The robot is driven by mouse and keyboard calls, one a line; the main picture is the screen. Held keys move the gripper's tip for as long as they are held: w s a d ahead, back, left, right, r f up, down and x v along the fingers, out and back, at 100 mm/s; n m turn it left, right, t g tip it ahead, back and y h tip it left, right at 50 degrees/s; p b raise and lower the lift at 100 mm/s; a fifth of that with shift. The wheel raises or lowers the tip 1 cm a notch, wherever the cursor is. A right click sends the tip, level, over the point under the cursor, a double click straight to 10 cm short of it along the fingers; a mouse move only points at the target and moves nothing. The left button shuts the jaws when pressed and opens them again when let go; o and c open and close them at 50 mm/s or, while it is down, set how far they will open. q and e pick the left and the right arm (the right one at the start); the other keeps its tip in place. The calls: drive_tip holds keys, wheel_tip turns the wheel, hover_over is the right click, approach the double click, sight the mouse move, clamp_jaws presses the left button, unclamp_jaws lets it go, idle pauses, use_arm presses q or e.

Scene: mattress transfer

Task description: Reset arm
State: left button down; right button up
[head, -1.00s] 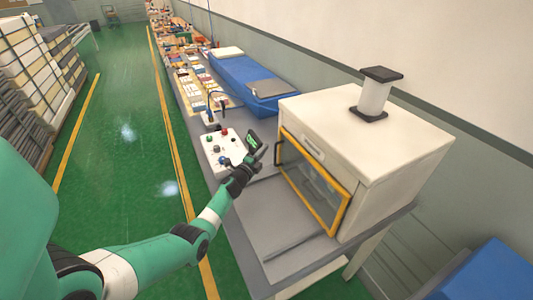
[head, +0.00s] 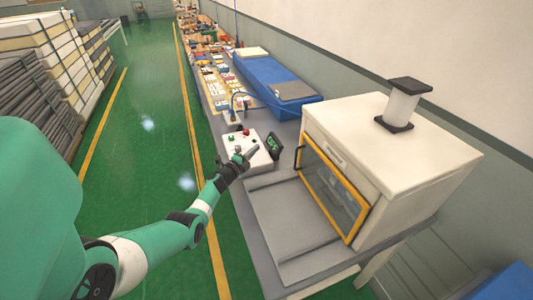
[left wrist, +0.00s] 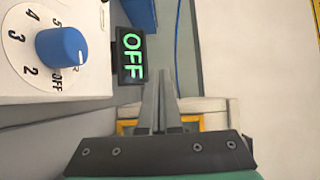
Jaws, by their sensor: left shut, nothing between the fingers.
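My left gripper (head: 247,156) is shut and empty in the head view, in front of the white control box (head: 262,158) on the grey bench. In the left wrist view its two fingers (left wrist: 161,75) are together. A blue knob (left wrist: 62,46) sits on a white dial with numbers and OFF, left of the fingers and apart from them. A small black display (left wrist: 131,57) shows green OFF letters, near the fingertips in that view. The display also shows in the head view (head: 273,146), right of the box. My right gripper is not in view.
A white cabinet with a yellow-framed glass door (head: 333,186) stands on the bench (head: 290,235), right of the arm. Stacked mattresses (head: 60,60) stand at the left. The green floor aisle (head: 145,130) is clear.

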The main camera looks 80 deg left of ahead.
use_arm(q)
drive_tip(key=shift+s+a, duration=0.35)
drive_tip(key=shift+s, duration=0.05)
